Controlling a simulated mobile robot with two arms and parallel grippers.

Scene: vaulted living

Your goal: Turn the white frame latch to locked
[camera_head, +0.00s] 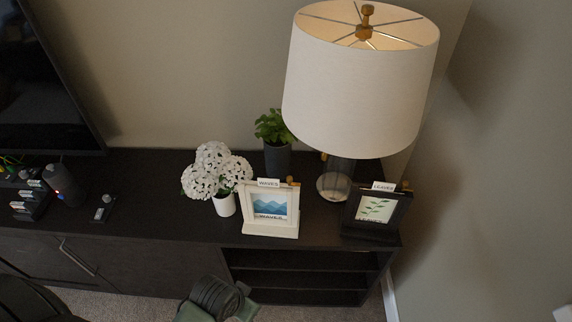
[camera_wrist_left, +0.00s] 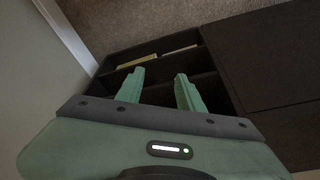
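The white frame (camera_head: 270,231), labelled WAVES and holding a blue mountain picture, stands upright on the dark cabinet in the head view. A small tan latch knob (camera_head: 292,180) shows at its top right corner; its exact setting is too small to tell. My left gripper (camera_wrist_left: 160,72) is open and empty in the left wrist view, its two green fingers apart in front of the cabinet's open shelves. An arm part of mine (camera_head: 217,299) shows low in the head view, below and in front of the white frame, with no fingertips visible. My right gripper is not in view.
A black frame (camera_head: 375,211) labelled LEAVES stands to the right, in front of a large lamp (camera_head: 360,80). White flowers (camera_head: 216,172) in a vase and a potted plant (camera_head: 275,140) stand close by.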

